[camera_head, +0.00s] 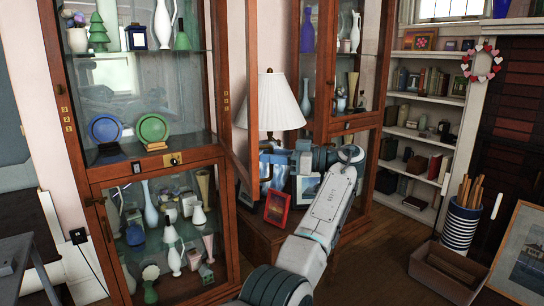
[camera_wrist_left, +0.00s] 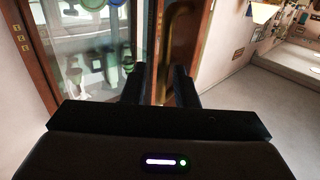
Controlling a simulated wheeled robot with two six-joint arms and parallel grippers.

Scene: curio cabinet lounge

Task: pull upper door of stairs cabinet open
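A tall wooden glass-front cabinet (camera_head: 140,172) stands at the left, with blue and green plates behind its upper part and vases behind the lower. Its upper door (camera_head: 252,70) appears swung out to the right, seen nearly edge-on; it also shows in the left wrist view (camera_wrist_left: 182,45). The lower door (camera_head: 165,240) looks shut. My left gripper (camera_head: 268,152) is at the free edge of the upper door, partly hidden. My right gripper is out of view.
A lamp (camera_head: 270,103) and a red-framed picture (camera_head: 277,207) stand close to my left arm, on a low wooden unit. A second glass cabinet (camera_head: 369,60) stands behind. An open crate (camera_head: 440,275) and a striped bin (camera_head: 458,225) stand on the right floor.

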